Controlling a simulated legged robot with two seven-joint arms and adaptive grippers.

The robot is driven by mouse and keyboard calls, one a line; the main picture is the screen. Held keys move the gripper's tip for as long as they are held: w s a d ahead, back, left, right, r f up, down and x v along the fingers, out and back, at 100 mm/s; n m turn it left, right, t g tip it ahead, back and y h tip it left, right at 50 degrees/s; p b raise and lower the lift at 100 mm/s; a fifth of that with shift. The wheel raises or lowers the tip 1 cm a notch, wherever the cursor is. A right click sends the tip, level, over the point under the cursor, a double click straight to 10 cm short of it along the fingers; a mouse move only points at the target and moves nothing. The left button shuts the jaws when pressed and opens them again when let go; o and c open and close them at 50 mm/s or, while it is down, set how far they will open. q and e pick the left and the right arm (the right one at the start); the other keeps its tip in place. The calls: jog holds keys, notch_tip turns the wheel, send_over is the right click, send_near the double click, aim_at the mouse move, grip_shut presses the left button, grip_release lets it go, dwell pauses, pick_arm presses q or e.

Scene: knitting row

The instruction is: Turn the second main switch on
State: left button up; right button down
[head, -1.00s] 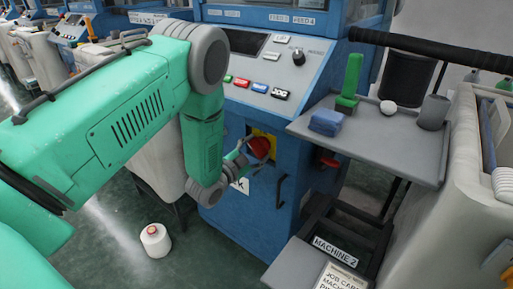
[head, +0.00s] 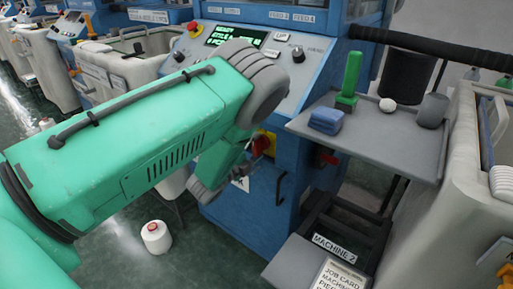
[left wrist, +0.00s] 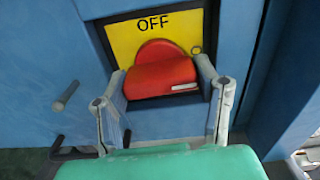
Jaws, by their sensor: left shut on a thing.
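The main switch is a red knob (left wrist: 160,80) on a yellow plate (left wrist: 123,42) marked OFF, set in the blue machine front. A white mark on the knob lies nearly level at its right side. My left gripper (left wrist: 160,76) is shut on the knob, one finger on each side. In the head view the red knob (head: 262,143) shows only partly, behind my green arm. The control panel's screen (head: 235,36) above is lit with green text. My right gripper is not in view.
A yarn cone (head: 156,238) stands on the floor. A dark handle (head: 281,188) is below the switch.

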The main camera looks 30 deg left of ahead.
pick_arm(q)
jog(key=shift+s+d+f+m, duration=0.1)
jog(key=shift+s+f+m, duration=0.05)
jog(key=shift+f+m, duration=0.2)
dwell(0.3)
jog(key=o, duration=1.1)
jog(key=shift+o, duration=0.4)
jog(key=shift+r, duration=0.2)
jog(key=s+a, duration=0.1)
jog(key=s, duration=1)
jog(key=shift+s+f, duration=0.15)
jog(key=shift+s, duration=0.2)
